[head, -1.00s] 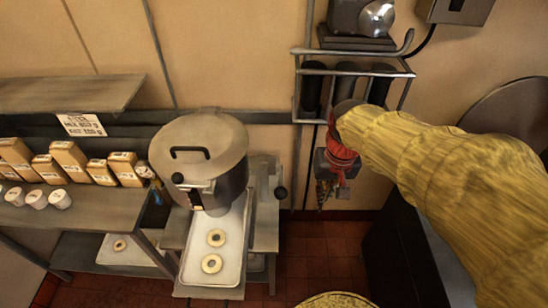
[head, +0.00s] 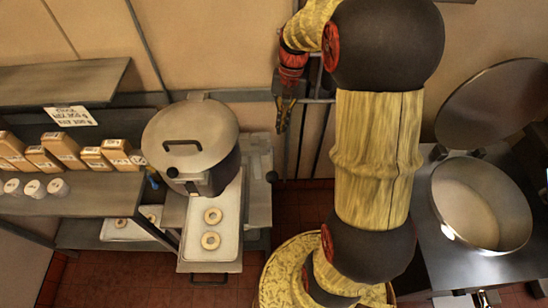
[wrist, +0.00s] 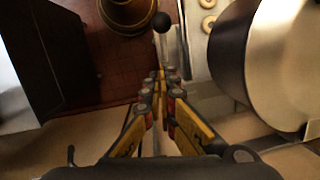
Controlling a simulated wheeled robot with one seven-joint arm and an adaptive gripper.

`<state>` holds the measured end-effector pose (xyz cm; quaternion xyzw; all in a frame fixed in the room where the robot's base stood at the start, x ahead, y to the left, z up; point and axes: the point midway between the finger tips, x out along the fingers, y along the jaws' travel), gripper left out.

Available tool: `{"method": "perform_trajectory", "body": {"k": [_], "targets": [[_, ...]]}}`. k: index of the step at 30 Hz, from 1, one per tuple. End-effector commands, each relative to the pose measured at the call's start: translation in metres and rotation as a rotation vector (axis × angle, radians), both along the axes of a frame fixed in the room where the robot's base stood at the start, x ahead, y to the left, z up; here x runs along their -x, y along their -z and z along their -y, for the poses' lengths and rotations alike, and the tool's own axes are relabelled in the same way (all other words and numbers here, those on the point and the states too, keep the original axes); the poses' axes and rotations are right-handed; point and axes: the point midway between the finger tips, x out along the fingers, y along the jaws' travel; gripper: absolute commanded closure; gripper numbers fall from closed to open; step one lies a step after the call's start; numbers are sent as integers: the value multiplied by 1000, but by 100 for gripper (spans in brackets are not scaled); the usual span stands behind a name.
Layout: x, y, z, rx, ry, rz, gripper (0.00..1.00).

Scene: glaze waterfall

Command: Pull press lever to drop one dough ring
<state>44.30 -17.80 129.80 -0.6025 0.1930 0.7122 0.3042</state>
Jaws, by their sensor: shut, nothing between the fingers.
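The dough press (head: 190,148) is a dark pot with a grey lid, standing over a tray. Its lever ends in a black knob (head: 271,176) on the press's right side. My gripper (head: 281,130) hangs fingers down, a little above the knob in the head view. In the wrist view my gripper (wrist: 161,73) is shut and empty. Two dough rings (head: 213,216) lie on the tray (head: 212,266) below the press.
A shelf (head: 100,198) at the left holds several cartons (head: 65,145) and white cups (head: 33,188). A round pan (head: 480,202) with a raised lid (head: 492,103) stands at the right. Red tiled floor (head: 130,271) shows at the front.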

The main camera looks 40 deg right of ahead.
Motion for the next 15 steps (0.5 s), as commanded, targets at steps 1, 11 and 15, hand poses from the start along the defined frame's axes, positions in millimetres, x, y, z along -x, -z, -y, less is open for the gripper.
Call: {"method": "perform_trajectory", "body": {"k": [1, 11, 15], "targets": [[0, 0, 0, -1, 0, -1, 100], [3, 24, -6, -1, -2, -4, 100], [6, 51, -11, -2, -3, -5, 100]]}}
